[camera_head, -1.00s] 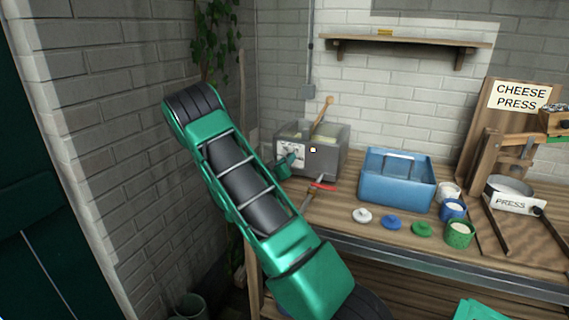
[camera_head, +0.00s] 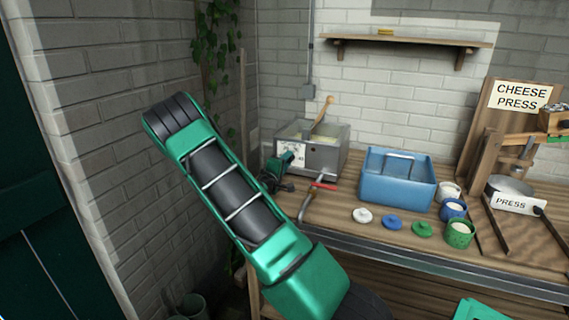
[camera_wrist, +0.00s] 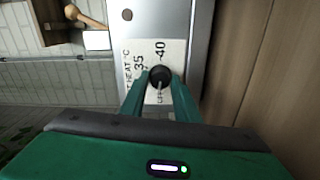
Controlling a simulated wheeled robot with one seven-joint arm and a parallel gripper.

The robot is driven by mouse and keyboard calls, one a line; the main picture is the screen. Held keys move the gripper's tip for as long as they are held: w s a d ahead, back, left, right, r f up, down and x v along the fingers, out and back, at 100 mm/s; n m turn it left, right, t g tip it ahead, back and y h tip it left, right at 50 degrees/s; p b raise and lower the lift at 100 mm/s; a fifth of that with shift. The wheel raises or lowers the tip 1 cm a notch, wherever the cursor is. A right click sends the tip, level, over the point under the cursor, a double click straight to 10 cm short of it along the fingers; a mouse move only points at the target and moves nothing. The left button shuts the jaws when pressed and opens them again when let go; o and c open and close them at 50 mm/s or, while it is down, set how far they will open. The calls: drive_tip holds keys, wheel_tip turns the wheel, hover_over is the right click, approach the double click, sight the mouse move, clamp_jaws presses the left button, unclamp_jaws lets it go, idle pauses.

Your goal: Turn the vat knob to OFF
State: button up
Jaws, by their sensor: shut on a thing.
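The grey metal vat (camera_head: 325,155) stands at the back left of the bench, with a white dial plate (camera_head: 291,153) on its front. In the wrist view the dial plate (camera_wrist: 133,62) reads HEAT °C, 35, 40 and a partly covered OFF, turned sideways. The round black knob (camera_wrist: 160,75) is at its middle, between the fingertips of my gripper (camera_wrist: 160,84). My gripper is shut on the knob. Which mark the knob points to cannot be told. In the head view my gripper (camera_head: 285,163) reaches the vat's front from the left.
A wooden spoon (camera_head: 323,113) sticks up from the vat. The brick wall is close on the left.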

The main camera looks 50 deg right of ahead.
drive_tip(key=shift+w+a+f+n, duration=0.15)
drive_tip(key=shift+w+a+n, duration=0.1)
drive_tip(key=shift+n, duration=0.75)
drive_tip(key=o, duration=1)
drive_tip(key=shift+s+d, duration=0.1)
drive_tip(key=shift+d, duration=0.05)
drive_tip(key=v, duration=1)
drive_tip(key=shift+s+a, duration=0.1)
drive_tip(key=shift+a, duration=0.25)
